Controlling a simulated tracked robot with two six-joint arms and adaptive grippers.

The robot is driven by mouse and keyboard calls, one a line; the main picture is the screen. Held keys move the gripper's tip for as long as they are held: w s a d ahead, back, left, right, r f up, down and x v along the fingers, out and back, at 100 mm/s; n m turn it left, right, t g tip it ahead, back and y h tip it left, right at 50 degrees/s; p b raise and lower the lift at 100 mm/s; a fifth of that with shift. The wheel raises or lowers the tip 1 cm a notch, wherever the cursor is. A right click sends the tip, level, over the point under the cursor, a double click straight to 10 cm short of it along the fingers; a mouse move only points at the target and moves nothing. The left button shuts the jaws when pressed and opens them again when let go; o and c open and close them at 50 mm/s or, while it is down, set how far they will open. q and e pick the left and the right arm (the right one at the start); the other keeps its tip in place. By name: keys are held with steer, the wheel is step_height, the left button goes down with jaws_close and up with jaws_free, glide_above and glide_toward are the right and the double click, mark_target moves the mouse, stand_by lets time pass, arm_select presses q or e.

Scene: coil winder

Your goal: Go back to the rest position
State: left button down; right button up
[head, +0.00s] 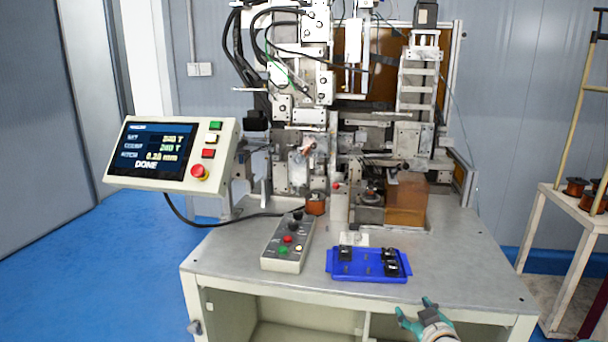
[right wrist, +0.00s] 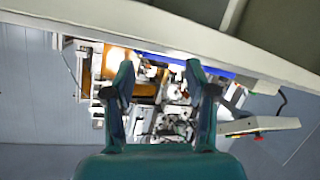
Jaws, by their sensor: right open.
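My right gripper (head: 415,312) shows at the bottom of the head view, in front of the table's front edge and to the right of the blue tray. Its green fingers are spread and nothing is between them. The right wrist view also shows the right gripper (right wrist: 160,95) with its two fingers apart and empty. My left gripper is in neither view. The coil winder (head: 345,130) stands at the back of the table (head: 240,250). Its screen (head: 157,148) reads DONE.
A blue tray (head: 340,271) with several black parts lies near the table's front edge. A button box (head: 288,245) lies left of it. A copper spool (head: 316,204) stands behind the box. A rack (head: 545,215) with copper spools stands at right. Blue floor is clear at left.

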steer(key=s+a+f+g+y, duration=0.1)
steer(key=s+a+f+g, duration=0.1)
steer(key=s+f, duration=0.35)
steer(key=s+a+f+g, duration=0.2)
steer(key=f, duration=0.7)
steer(key=s+a+f+g+y, duration=0.15)
steer(key=s+f, duration=0.25)
steer(key=f, duration=0.4)
steer(key=s+a+f+m+g, duration=0.2)
steer(key=s+f, duration=0.1)
steer(key=s, duration=0.4)
steer(key=s+a+f+m+g+y, duration=0.1)
steer(key=s+a+f+m+g, duration=0.1)
steer(key=s, duration=0.5)
steer(key=s+a+f+m+g, duration=0.2)
steer(key=s+f+g, duration=0.2)
steer(key=s, duration=0.4)
steer(key=shift+a+f, duration=0.3)
steer(key=shift+f, duration=0.05)
